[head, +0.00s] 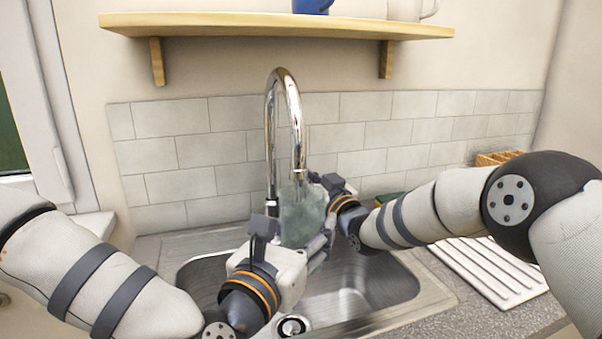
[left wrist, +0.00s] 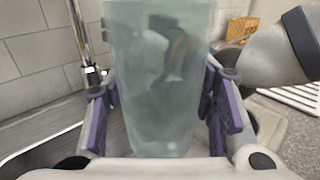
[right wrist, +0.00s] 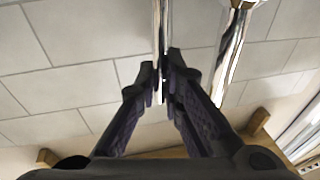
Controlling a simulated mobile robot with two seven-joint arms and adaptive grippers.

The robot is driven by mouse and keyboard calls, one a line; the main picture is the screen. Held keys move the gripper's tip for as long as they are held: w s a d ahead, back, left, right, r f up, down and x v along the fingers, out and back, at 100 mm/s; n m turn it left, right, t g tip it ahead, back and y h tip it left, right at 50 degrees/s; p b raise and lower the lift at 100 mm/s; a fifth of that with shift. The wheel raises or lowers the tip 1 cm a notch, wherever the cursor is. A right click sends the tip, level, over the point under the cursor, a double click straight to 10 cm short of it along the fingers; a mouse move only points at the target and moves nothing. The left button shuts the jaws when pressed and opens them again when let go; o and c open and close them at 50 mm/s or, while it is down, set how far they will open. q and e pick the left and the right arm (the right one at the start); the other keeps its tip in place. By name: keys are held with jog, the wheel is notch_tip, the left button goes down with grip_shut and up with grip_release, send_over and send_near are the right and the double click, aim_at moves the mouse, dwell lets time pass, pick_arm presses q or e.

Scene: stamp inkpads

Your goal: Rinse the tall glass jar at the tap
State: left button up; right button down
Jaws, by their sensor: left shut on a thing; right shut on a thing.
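The tall glass jar (head: 302,217) is pale green and translucent. It is held below the tap's spout, above the sink; its lower end is partly hidden. My left gripper (head: 297,242) is shut on the jar, and the left wrist view shows the jar (left wrist: 158,85) between its purple finger pads. The chrome tap (head: 271,115) arches over the jar. My right gripper (head: 320,185) is beside the tap, behind the jar. In the right wrist view its fingertips meet at a thin chrome part of the tap (right wrist: 232,60); which part is unclear. I cannot tell whether water runs.
A white ribbed drainboard (head: 485,268) is at the right. A wooden shelf (head: 270,24) with a blue item (head: 312,6) hangs above.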

jog(key=c, duration=1.7)
grip_release()
jog(key=v, duration=1.2)
jog(key=shift+r, duration=0.1)
